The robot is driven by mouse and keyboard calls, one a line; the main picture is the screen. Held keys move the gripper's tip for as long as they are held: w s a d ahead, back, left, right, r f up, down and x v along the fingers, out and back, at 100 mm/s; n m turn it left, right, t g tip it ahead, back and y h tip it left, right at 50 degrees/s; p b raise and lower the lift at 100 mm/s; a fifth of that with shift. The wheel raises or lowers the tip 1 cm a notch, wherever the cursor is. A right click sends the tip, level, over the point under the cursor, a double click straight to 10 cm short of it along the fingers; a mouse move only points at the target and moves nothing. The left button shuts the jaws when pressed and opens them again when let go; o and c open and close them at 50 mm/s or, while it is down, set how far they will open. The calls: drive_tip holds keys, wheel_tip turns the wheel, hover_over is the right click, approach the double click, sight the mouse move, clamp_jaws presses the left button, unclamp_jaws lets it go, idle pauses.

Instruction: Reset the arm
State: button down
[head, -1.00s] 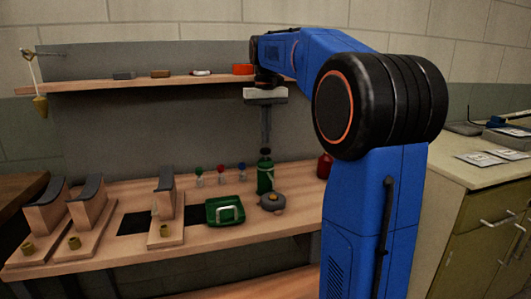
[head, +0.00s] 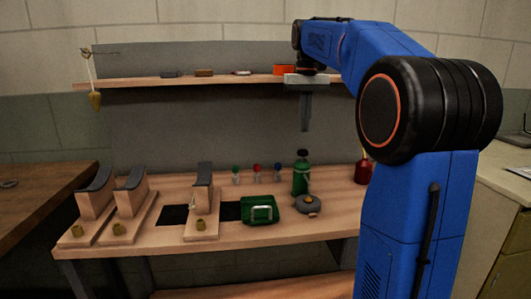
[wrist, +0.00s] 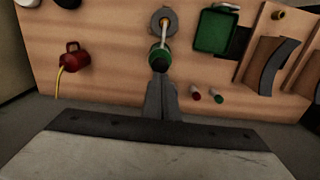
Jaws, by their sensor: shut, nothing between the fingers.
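My gripper (head: 305,124) hangs pointing down from my blue arm, in front of the grey back panel and above the bench. Its fingers are together with nothing between them. In the wrist view my gripper (wrist: 161,90) shows with its shut fingers in line with the green bottle (wrist: 160,62). In the head view the green bottle (head: 300,178) stands upright on the bench below the fingertips, with a clear gap between them.
The bench (head: 270,236) holds wooden stands with dark curved tops (head: 204,175), a green box (head: 260,210), a grey round item (head: 307,204) and a red can (head: 362,172). A shelf (head: 225,80) runs behind my gripper. A cabinet (head: 507,185) stands at right.

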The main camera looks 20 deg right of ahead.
drive_tip(key=shift+s, duration=0.1)
drive_tip(key=s+a+f+n+t, duration=0.1)
drive_tip(key=s+a+f, duration=0.4)
drive_tip(key=s, duration=0.3)
drive_tip(key=s+a+f+n+t, duration=0.1)
drive_tip(key=s+a+f, duration=0.4)
drive_tip(key=s+a, duration=0.15)
drive_tip(key=s+a+f+n+t, duration=0.1)
drive_tip(key=s+a+f, duration=0.3)
drive_tip(key=s+f, duration=1.1)
wheel_tip(320, 180, down, 3)
drive_tip(key=shift+s+a+r+t, duration=0.15)
drive_tip(key=shift+s+t, duration=0.15)
drive_tip(key=shift+t, duration=0.6)
